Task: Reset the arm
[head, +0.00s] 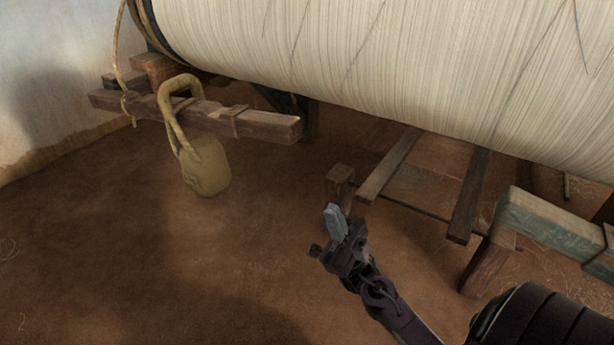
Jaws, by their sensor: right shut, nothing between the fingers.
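My right gripper (334,222) is in the lower middle of the head view, with its arm coming in from the lower right. Its pale grey fingers are shut together with nothing between them. My left gripper and arm are not in view.
A large warp roll (400,60) spans the top. A wooden beam (240,120) juts in at upper left, with a yellowish weight (206,165) hanging from it. Wooden treadles (390,165) and a bench (550,225) stand at right. The earth floor (130,250) at lower left is clear.

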